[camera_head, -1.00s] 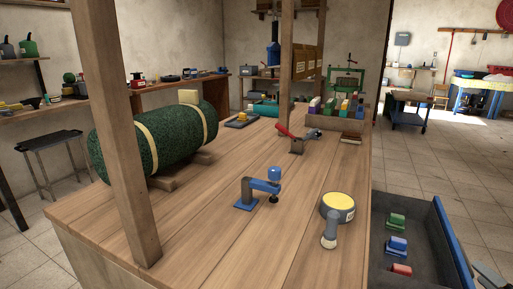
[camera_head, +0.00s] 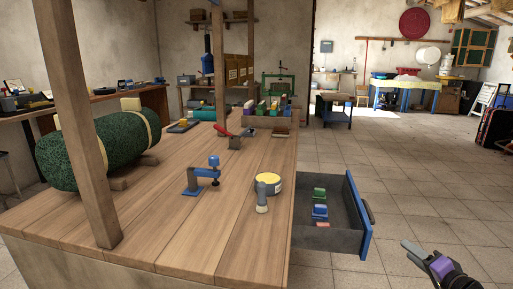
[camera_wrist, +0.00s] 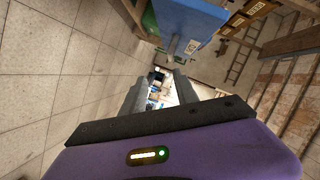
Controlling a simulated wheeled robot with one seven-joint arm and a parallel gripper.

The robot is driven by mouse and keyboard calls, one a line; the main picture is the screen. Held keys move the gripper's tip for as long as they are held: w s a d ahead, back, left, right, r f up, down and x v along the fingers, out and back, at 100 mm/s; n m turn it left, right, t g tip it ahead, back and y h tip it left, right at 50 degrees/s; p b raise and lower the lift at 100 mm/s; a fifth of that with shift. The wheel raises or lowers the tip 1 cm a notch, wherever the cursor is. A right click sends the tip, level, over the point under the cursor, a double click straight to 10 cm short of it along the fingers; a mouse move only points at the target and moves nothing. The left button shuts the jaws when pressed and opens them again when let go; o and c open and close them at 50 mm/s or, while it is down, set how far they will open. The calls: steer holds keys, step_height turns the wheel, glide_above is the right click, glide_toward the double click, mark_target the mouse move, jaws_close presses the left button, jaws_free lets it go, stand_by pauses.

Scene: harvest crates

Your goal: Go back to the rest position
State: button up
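My gripper (camera_head: 418,252) shows at the lower right in the head view, above the tiled floor and to the right of the open drawer. In the wrist view its two grey fingers (camera_wrist: 158,92) stand apart with a gap between them. Nothing is held in the gap. The purple housing of my gripper fills the bottom of the wrist view.
A wooden workbench (camera_head: 190,235) carries a blue clamp (camera_head: 200,178), a yellow-topped tin (camera_head: 268,183) and a green roll (camera_head: 85,155). A drawer (camera_head: 345,240) stands open with several coloured blocks inside. Tiled floor (camera_head: 420,190) lies free to the right.

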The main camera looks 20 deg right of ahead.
steer(key=s+d+r+h, duration=0.3)
steer(key=s+h, duration=0.1)
steer(key=h, duration=0.1)
steer(key=s+a+f+n, duration=0.25)
steer(key=s+a, duration=0.25)
steer(key=a, duration=0.8)
steer(key=s+a+f+n, duration=0.1)
steer(key=s+a+n, duration=0.35)
steer(key=a, duration=0.95)
steer(key=s+a+n+y, duration=0.8)
steer(key=s+a+y, duration=0.1)
steer(key=s+a, duration=1)
step_height(320, 180, up, 20)
steer(key=w+p, duration=0.1)
steer(key=p, duration=1.8)
steer(key=shift+w+a, duration=0.3)
steer(key=shift+a, duration=0.1)
steer(key=shift+f, duration=0.15)
